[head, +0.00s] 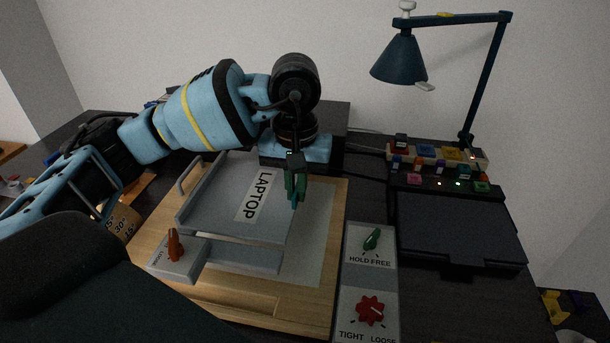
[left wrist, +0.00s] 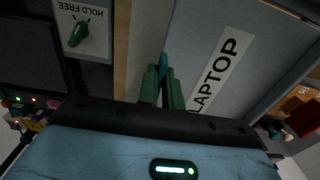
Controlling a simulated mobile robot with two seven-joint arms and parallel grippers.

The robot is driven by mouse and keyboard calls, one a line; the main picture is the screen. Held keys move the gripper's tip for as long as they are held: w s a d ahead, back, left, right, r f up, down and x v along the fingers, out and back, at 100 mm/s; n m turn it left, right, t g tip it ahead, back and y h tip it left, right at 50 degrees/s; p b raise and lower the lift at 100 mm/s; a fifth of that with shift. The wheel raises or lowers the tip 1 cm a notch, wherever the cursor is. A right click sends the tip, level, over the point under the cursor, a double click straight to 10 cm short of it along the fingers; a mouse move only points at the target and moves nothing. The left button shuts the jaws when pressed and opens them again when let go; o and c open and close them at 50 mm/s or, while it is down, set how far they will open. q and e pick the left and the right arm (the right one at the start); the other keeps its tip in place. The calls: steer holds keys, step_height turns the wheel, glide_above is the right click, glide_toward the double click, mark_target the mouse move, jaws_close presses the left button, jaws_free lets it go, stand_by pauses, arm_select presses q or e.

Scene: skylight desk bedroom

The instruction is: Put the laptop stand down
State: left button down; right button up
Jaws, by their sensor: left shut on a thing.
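The laptop stand is a grey plate (head: 225,205) labelled LAPTOP, raised at a tilt above a grey base (head: 240,258) on a wooden board (head: 315,295). A gap shows between plate and base along the front. My left gripper (head: 296,190) points down at the plate's right edge and is shut on it. In the left wrist view the green fingers (left wrist: 161,85) meet at the edge of the plate (left wrist: 205,35); the exact contact is hard to see. My right gripper is not in view.
A small box with an orange knob (head: 173,245) sits at the stand's front left. Right of the board is a panel with a green HOLD/FREE knob (head: 371,239) and a red TIGHT/LOOSE knob (head: 369,310). A black tray (head: 460,228), coloured switches and a desk lamp (head: 400,60) stand further right.

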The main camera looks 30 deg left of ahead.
arm_select(q)
steer(key=shift+s, duration=0.25)
steer(key=shift+w+f, duration=0.1)
steer(key=shift+f, duration=3.2)
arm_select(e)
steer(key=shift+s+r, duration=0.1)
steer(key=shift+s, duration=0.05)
arm_select(q)
steer(key=shift+f, duration=0.55)
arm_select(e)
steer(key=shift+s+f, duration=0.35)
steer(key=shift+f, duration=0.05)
arm_select(q)
steer(key=c, duration=1.5)
jaws_free()
steer(key=shift+f, duration=0.1)
step_height(320, 180, up, 7)
steer(key=shift+b, duration=0.45)
steer(key=shift+r, duration=0.5)
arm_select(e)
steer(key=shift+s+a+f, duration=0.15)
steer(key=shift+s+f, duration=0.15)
